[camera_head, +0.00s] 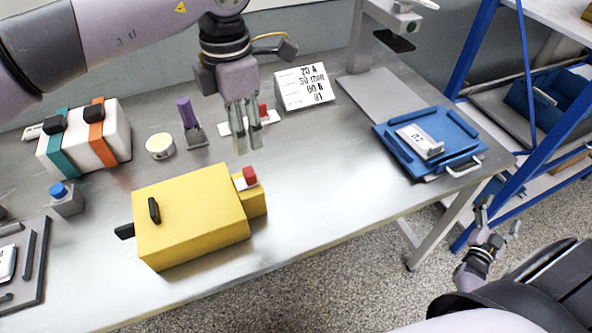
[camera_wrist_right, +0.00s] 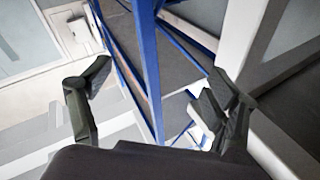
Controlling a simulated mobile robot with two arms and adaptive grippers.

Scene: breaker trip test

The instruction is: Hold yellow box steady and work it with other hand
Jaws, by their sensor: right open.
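The yellow box (camera_head: 195,220) sits on the metal table, with a black handle (camera_head: 154,210) on its top face and a black tab (camera_head: 125,231) at its left side. A smaller yellow block (camera_head: 254,201) with a red switch (camera_head: 249,175) joins its right end. My left gripper (camera_head: 247,148) hangs above and behind the red switch, pointing down, apart from the box. Its fingers look close together with nothing seen between them. My right gripper (camera_head: 488,222) is open and empty, off the table at the right; its spread fingers show in the right wrist view (camera_wrist_right: 155,105).
A white case with teal and orange straps (camera_head: 88,151), a round tub (camera_head: 160,146) and a purple-handled tool (camera_head: 188,114) stand behind the box. A label sign (camera_head: 304,86) stands at the back. A blue tray (camera_head: 440,172) lies at right. Blue-framed shelving (camera_head: 487,50) stands beyond.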

